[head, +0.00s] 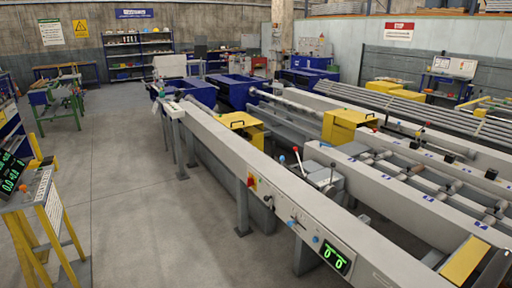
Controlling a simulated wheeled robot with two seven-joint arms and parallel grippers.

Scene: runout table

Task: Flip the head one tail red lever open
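A lever with a red knob (295,149) and a pale shaft stands at the left side of a grey box (322,176) beside the long grey beam, in the middle of the head view. Its shaft tilts a little to the left. I cannot tell which of these parts is named head one tail. Neither of my grippers is in view.
The long grey beam (225,138) carries a red-and-yellow button (252,182) and a green display (336,258). Yellow housings (240,125) and roller lines lie behind it. A yellow-legged stand (45,205) is at left. The floor (140,200) between is clear.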

